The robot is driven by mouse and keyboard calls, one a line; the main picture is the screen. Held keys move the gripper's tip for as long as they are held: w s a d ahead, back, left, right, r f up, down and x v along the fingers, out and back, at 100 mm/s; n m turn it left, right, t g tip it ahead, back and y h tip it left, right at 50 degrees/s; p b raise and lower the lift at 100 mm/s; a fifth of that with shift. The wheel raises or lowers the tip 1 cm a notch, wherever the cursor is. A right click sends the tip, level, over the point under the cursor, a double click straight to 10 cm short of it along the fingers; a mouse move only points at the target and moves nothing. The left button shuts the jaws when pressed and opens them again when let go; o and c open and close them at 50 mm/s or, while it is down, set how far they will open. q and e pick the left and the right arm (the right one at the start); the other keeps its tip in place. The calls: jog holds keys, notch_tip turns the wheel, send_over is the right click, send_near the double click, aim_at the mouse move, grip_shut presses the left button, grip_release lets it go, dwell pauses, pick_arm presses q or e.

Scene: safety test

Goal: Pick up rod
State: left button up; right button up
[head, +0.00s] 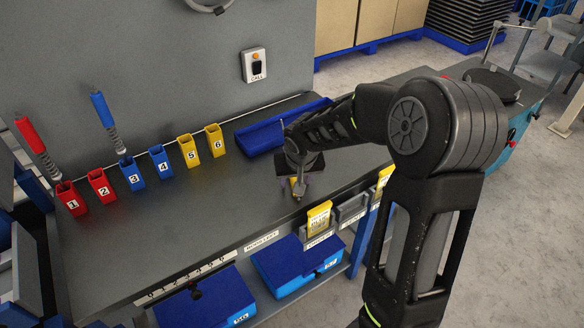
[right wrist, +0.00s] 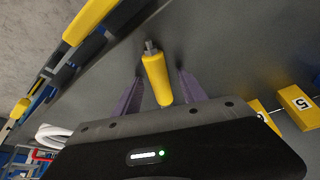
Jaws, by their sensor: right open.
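A yellow rod (right wrist: 157,78) with a grey metal tip shows in the right wrist view, lying between the two fingers of my right gripper (right wrist: 160,82). The fingers stand apart on either side of it, with a gap visible on both sides. In the head view my right gripper (head: 298,188) is low over the grey table, and only a little yellow of the rod shows there. A red-handled rod (head: 30,135) stands in red holder 1, and a blue-handled rod (head: 104,110) in blue holder 3. My left gripper is not in view.
Numbered holders, such as yellow holder 5 (head: 188,148), line the back of the table (head: 190,215). A blue tray (head: 262,137) lies behind my right gripper. Yellow bins (head: 318,219) hang at the front edge. The middle of the table is clear.

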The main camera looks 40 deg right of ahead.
jog(key=shift+f, duration=0.1)
dwell(0.3)
grip_shut()
dwell(0.4)
